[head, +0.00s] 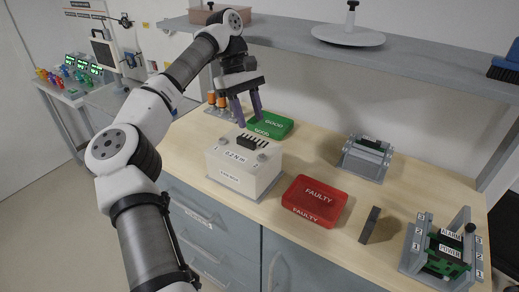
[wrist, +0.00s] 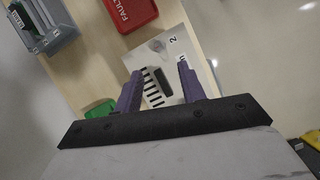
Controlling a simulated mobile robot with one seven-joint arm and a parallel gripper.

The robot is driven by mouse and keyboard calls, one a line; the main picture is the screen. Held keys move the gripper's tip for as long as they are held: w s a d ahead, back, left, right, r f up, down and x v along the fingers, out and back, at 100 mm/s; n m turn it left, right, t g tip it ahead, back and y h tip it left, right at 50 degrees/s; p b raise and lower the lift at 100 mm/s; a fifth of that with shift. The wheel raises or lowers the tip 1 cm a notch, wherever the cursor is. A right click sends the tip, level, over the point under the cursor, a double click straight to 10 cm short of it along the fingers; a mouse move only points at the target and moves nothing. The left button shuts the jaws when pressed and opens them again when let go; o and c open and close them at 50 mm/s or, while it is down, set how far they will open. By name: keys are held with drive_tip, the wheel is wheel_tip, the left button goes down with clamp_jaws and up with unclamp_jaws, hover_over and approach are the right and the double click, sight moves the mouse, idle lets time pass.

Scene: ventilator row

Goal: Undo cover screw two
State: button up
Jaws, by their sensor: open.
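A white box (head: 240,172) marked "0.2 N·m" stands on the bench with a black slotted part (head: 252,142) on its top. A grey round knob or screw head by the number 2 (head: 262,157) is at its right end; it also shows in the wrist view (wrist: 157,45). A similar one by the number 1 (head: 221,139) is at the left end. My gripper (head: 249,117) is open and empty above the box, pointing down. In the wrist view its purple fingers (wrist: 160,70) flank the black part in the picture; contact is not visible. Screw one is not visible there.
A green GOOD tray (head: 270,125) lies behind the box and a red FAULTY tray (head: 314,201) to its right. A grey fixture (head: 366,158), a dark block (head: 370,225) and a fixture with a green board (head: 444,255) stand farther right. A grey shelf (head: 420,65) hangs above the bench.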

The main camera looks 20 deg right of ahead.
sight(261, 155)
drive_tip(key=p+x, duration=0.1)
drive_tip(key=x, duration=0.8)
drive_tip(key=shift+s+f, duration=0.1)
drive_tip(key=shift+f, duration=0.2)
clamp_jaws()
